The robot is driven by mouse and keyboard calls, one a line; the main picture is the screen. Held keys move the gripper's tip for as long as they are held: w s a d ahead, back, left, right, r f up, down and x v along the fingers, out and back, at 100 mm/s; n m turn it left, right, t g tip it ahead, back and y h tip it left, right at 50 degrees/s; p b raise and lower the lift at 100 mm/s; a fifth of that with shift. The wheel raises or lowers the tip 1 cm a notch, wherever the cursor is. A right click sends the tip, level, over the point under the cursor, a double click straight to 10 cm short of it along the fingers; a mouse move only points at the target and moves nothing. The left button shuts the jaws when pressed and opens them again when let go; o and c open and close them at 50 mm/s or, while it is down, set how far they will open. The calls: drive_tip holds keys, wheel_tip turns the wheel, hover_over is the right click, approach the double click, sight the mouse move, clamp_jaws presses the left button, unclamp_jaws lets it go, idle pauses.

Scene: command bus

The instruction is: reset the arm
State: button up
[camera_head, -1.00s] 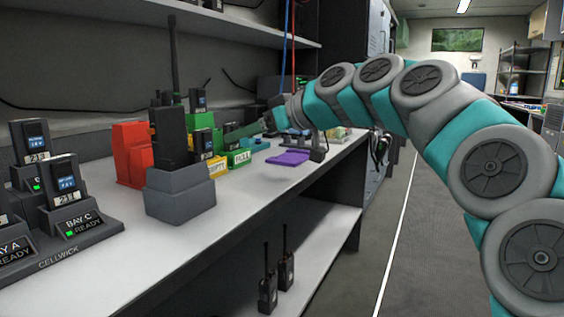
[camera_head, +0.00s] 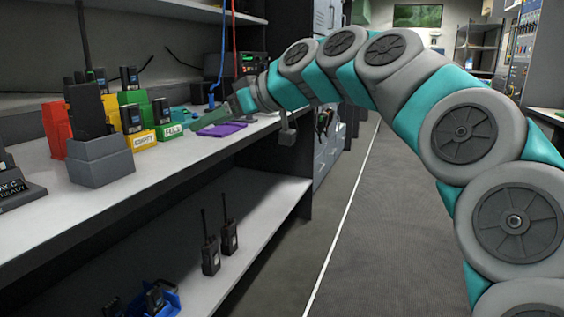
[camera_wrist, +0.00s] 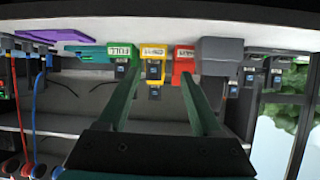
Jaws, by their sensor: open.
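My arm (camera_head: 380,60) is teal and grey and reaches in an arch from the right of the head view to above the bench. My gripper (camera_head: 202,122) is by the purple mat (camera_head: 222,130), right of the green FULL bin (camera_head: 168,132). In the wrist view, which is upside down, the two dark green fingers of my gripper (camera_wrist: 157,72) stand wide apart with nothing between them. The green bin (camera_wrist: 122,51), the yellow EMPTY bin (camera_wrist: 153,53) and the red bin (camera_wrist: 184,54) show beyond the fingertips.
The bench (camera_head: 150,165) also holds a grey holder (camera_head: 100,163) with a tall black radio and part of a charger (camera_head: 15,188). Two radios (camera_head: 220,245) stand on the lower shelf, near a blue tray (camera_head: 165,297). The aisle floor (camera_head: 365,220) is clear.

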drive_tip(key=s+d+f+m+g+h+p, duration=0.2)
drive_tip(key=s+d+f+m+h, duration=0.2)
drive_tip(key=s+d+f, duration=0.5)
drive_tip(key=s+d+f+m+g+h+p, duration=0.3)
drive_tip(key=s+d+f, duration=0.6)
drive_tip(key=s, duration=0.6)
drive_tip(key=s+d+f+m+g+h+p, duration=0.2)
drive_tip(key=s+d+f+m+h, duration=0.2)
drive_tip(key=s+d+f, duration=0.6)
drive_tip(key=s+f+m, duration=0.1)
drive_tip(key=s+f, duration=0.2)
drive_tip(key=shift+h, duration=0.3)
